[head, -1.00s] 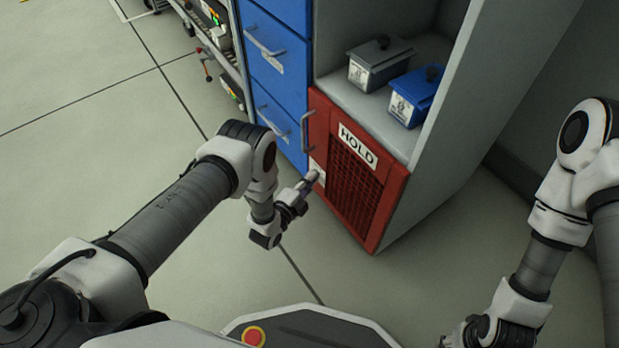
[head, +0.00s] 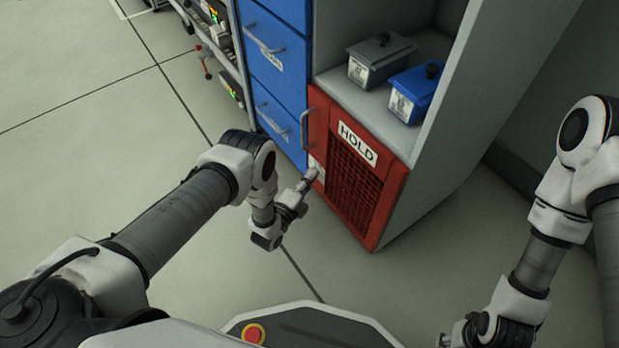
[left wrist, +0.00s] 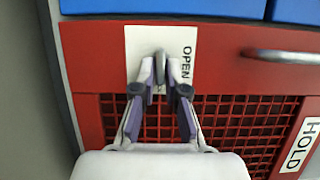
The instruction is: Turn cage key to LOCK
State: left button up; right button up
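The red cage door (head: 390,207) with its HOLD sign (head: 357,143) is closed at the bottom of the grey cabinet. A white key plate (left wrist: 136,42) with the word OPEN on its right side sits on the door frame in the left wrist view. The silver key (left wrist: 160,62) stands out from the plate, its bow upright in that view. My left gripper (left wrist: 160,76) has its two fingertips closed on either side of the key; it also shows in the head view (head: 311,178). Any LOCK marking is not visible. My right gripper (head: 447,342) is mostly cut off at the bottom edge.
A metal handle (head: 305,130) is on the cage door beside the HOLD sign. Blue drawers (head: 275,70) stand to the left. A grey box (head: 378,65) and a blue box (head: 414,90) sit on the shelf above. Floor in front is clear.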

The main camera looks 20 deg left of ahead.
pick_arm(q)
jog(key=shift+o, duration=0.7)
jog(key=v, duration=1.2)
jog(key=shift+d, duration=0.1)
